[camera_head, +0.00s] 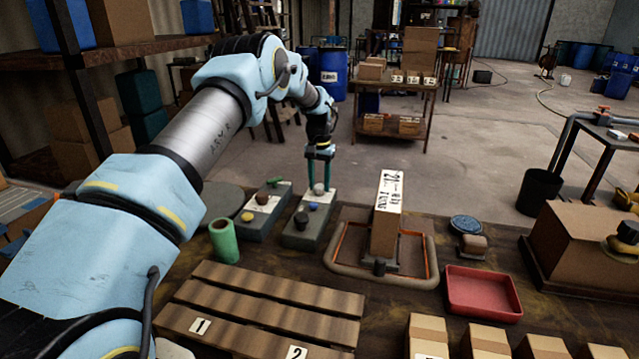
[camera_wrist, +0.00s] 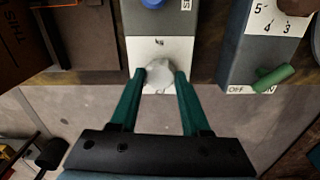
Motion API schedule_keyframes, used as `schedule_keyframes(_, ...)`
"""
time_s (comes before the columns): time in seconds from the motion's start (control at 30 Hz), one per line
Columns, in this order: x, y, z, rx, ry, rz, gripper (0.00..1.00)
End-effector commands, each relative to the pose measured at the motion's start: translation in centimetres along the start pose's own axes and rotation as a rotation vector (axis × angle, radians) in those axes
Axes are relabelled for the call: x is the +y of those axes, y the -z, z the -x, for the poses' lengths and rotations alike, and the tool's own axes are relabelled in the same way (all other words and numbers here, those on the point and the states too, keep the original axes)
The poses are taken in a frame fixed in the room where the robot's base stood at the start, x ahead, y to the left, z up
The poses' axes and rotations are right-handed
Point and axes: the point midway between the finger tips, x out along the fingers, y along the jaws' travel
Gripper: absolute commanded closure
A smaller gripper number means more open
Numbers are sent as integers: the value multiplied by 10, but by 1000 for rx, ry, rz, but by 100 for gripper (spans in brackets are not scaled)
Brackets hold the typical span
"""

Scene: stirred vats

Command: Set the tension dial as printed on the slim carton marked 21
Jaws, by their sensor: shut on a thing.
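The knob's markings are mostly hidden. I cannot tell which control is the tension dial.
A second control box (camera_head: 262,222) stands close on the left, with a yellow button, a dark knob and a green lever (camera_wrist: 273,78) beside OFF. A green cylinder (camera_head: 223,241), a wooden pallet (camera_head: 262,310) and a red tray (camera_head: 482,293) are nearer.

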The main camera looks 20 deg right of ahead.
Motion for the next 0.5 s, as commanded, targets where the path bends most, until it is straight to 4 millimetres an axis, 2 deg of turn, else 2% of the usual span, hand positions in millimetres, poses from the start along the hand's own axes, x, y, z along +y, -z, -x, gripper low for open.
schedule_keyframes(0.2,0,0,0,0,0,2,100)
schedule_keyframes(0.23,0,0,0,0,0,2,50)
schedule_keyframes(0.47,0,0,0,0,-1,1,24)
schedule_keyframes(0.5,0,0,0,0,-1,1,24)
